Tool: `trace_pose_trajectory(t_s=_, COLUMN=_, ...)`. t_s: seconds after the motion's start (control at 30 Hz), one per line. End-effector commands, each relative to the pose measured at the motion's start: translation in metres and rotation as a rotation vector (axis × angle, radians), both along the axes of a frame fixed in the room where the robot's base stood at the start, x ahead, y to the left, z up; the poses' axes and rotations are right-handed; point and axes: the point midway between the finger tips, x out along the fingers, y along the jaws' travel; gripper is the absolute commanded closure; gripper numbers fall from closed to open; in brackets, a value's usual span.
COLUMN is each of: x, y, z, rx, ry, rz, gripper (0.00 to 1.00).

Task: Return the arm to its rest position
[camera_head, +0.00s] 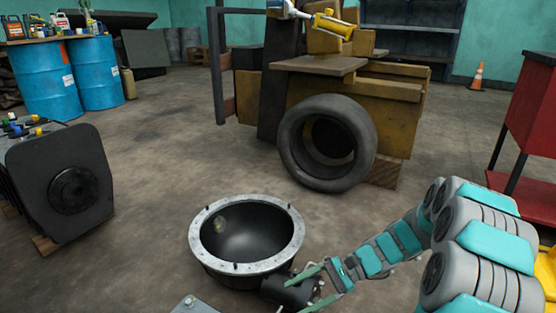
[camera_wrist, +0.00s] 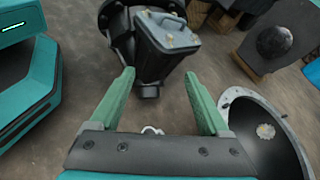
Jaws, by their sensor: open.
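My arm, with teal and grey links, reaches from the right side of the head view toward the lower middle. My gripper (camera_head: 300,292) is at its end, low and just right of the round black bowl-like housing (camera_head: 247,234) with a pale bolted rim. In the wrist view my gripper (camera_wrist: 159,74) has its two green fingers spread wide, with nothing held between them. A dark part (camera_wrist: 160,58) with a grey handled top lies beyond the fingertips. I cannot tell whether they touch it. The housing also shows at the right of the wrist view (camera_wrist: 275,140).
A stripped yellow forklift body (camera_head: 395,105) with a large tyre (camera_head: 300,165) stands behind. A dark block-like part (camera_head: 65,180) is at left, blue drums (camera_head: 95,72) at back left, a red cabinet (camera_head: 530,110) at right. Open floor (camera_head: 170,150) lies between.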

Motion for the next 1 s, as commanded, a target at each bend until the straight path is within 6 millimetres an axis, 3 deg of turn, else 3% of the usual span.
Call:
trace_pose_trajectory(t_s=0.13, x=-0.035, y=0.009, z=0.025, rx=-0.084, ry=-0.091, rz=0.121, gripper=0.2)
trace_pose_trajectory(t_s=0.47, x=-0.111, y=0.008, z=0.059, rx=-0.273, ry=-0.277, rz=0.371, gripper=0.2)
trace_pose_trajectory(t_s=0.77, x=-0.174, y=-0.014, z=0.078, rx=-0.459, ry=-0.444, rz=0.575, gripper=0.2)
trace_pose_trajectory(t_s=1.0, x=-0.218, y=-0.043, z=0.087, rx=-0.61, ry=-0.571, rz=0.724, gripper=0.2)
